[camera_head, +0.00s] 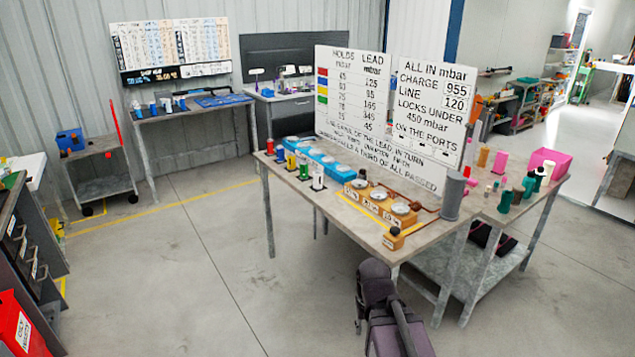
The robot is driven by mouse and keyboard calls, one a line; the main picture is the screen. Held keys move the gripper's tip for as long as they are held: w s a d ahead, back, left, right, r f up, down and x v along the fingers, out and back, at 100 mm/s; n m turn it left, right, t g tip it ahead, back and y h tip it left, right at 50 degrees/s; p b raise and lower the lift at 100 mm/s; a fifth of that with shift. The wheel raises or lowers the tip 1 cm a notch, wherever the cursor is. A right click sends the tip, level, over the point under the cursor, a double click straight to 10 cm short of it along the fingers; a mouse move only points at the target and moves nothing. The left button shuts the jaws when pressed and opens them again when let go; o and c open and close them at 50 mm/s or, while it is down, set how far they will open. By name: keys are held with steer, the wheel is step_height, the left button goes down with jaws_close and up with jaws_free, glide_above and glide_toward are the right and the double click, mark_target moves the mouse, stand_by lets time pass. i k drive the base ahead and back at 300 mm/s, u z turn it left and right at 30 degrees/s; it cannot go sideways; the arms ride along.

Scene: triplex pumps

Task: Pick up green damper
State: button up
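A small green cylinder (304,170) stands upright at the front left edge of the large table (240,157), between a yellow cylinder (291,161) and a white one (318,176). My arm (385,310) shows at the bottom, in front of the table and well away from these pieces. No gripper fingers are visible.
A white sign board (380,110) stands up along the table's middle. A drawer cabinet (25,245) stands at left. The floor between (185,260) is clear.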

mark_target(304, 165)
steer(key=k, duration=0.65)
steer(key=u, duration=0.3)
steer(key=i, duration=0.4)
steer(key=u, duration=0.5)
steer(key=i, duration=1.5)
steer(key=z, duration=0.6)
steer(key=i, duration=0.7)
steer(key=z, duration=0.4)
